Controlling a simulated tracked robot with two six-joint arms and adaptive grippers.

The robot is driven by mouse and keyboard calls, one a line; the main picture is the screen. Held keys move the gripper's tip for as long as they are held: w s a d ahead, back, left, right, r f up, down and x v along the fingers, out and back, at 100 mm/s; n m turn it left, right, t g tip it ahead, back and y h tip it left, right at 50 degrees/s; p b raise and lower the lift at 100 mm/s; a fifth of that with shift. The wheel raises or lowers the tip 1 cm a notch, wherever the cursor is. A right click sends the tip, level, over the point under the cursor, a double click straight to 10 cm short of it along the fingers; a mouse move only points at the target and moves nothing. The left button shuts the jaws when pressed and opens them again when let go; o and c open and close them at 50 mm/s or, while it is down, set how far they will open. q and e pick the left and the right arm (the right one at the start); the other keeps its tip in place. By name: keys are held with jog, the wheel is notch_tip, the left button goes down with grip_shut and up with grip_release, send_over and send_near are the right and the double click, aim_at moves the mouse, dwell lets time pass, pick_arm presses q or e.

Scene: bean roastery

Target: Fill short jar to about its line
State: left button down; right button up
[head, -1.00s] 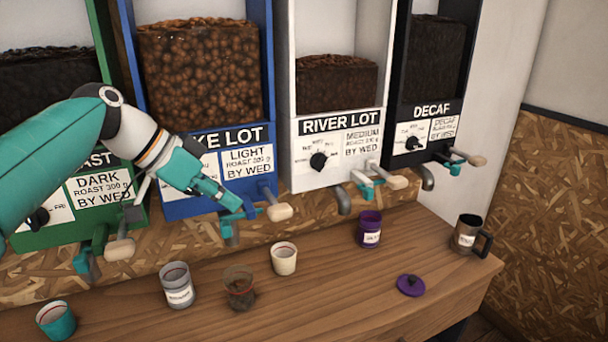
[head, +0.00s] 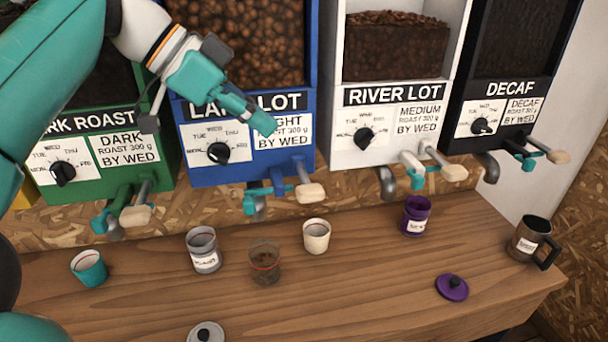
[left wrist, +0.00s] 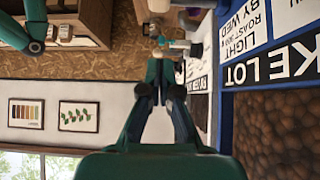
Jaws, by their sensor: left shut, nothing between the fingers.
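A clear glass jar (head: 264,265) with a red line stands on the counter, dark beans in its lower part. Near it stand a grey labelled jar (head: 203,252), a cream cup (head: 316,238) and a teal cup (head: 88,270); I cannot tell for certain which is the short jar. The blue Lake Lot dispenser (head: 200,176) has a spout and a cream-tipped lever (head: 310,192) above the clear jar. My left gripper (head: 267,124) is shut and empty in front of its label, above the lever; it also shows in the left wrist view (left wrist: 158,88). My right gripper is not in view.
Dark Roast (head: 150,178), River Lot (head: 340,152) and Decaf (head: 460,142) dispensers flank Lake Lot. A purple jar (head: 414,218), purple lid (head: 452,288), dark mug (head: 527,240) and grey lid (head: 207,333) are on the counter. The counter's front middle is clear.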

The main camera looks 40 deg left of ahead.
pick_arm(q)
send_over(317, 186)
jog(key=s+a, duration=0.2)
jog(key=f, duration=0.6)
jog(key=shift+d, duration=0.25)
notch_tip(317, 186, down, 3)
jog(key=shift+r+b, duration=0.2)
jog(key=shift+b, duration=0.15)
jog(key=shift+f, duration=0.7)
